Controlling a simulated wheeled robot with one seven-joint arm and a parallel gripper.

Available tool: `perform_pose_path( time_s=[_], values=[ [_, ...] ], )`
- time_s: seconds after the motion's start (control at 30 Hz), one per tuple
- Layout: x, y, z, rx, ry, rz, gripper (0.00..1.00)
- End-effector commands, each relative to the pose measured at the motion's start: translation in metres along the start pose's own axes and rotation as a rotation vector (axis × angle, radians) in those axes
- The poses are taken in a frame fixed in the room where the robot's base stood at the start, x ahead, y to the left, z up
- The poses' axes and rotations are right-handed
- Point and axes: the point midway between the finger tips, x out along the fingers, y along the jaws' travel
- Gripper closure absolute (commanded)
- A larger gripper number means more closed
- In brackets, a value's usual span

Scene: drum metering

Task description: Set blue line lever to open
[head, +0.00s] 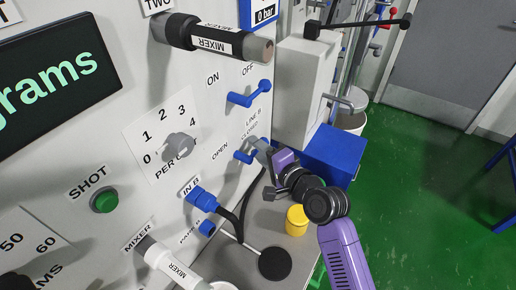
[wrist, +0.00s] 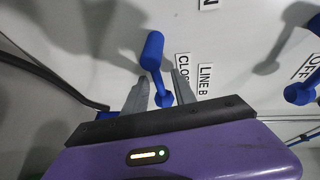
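The blue line lever (head: 244,157) is a small blue handle on the white panel, between the OPEN label and the LINE B / CLOSED label. In the wrist view the lever (wrist: 153,52) has a thick rounded end and a thin stem running down between my grey fingers. My gripper (head: 259,149) is at the lever in the head view and partly covers its right side. In the wrist view my gripper (wrist: 161,84) has its fingers on either side of the stem, with a gap visible on the right. I cannot tell whether the left finger touches it.
Another blue lever (head: 250,94) sits above, by ON and OFF. A blue IN B connector (head: 201,199) with a black hose is below left. A yellow cylinder (head: 296,220) stands on the grey bench, and a blue box (head: 334,153) is behind my wrist. Green floor lies open right.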

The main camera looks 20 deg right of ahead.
Motion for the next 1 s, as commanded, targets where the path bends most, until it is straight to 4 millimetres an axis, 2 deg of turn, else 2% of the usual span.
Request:
perform_pose_path(
  time_s=[0.07, 0.23, 1.0],
  values=[
    [-0.0001, 0.0001, 0.0000, 0.000, 0.000, 0.000, 0.68],
    [-0.0003, 0.0002, -0.0001, 0.000, 0.000, 0.000, 1.00],
    [-0.0006, 0.0007, -0.0003, 0.000, 0.001, 0.001, 1.00]
  ],
)
